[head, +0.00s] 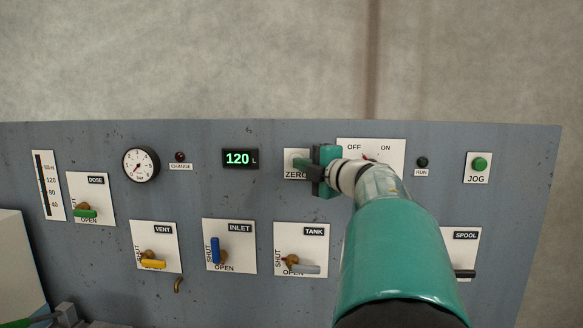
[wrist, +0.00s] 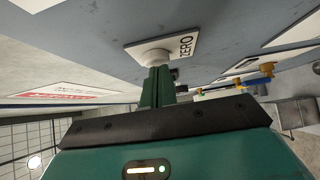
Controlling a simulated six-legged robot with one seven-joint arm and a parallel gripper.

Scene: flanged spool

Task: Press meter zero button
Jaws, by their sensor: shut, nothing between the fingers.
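The meter zero button is a pale round button (wrist: 153,57) on a white plate marked ZERO (wrist: 186,45), in the wrist view. In the head view the ZERO plate (head: 292,174) is partly covered by my gripper (head: 308,171). My gripper is shut and empty, and its fingertips (wrist: 157,72) are at the button's face in the wrist view. I cannot tell whether they touch it or whether the button is pushed in. The meter display (head: 240,158) reads 120 L in green, left of the ZERO plate.
An OFF/ON switch plate (head: 398,150) is close right of my gripper. Below are the TANK valve (head: 301,262) and INLET valve (head: 217,250). A RUN lamp (head: 422,162) and green JOG button (head: 479,164) are further right. A gauge (head: 141,164) is at left.

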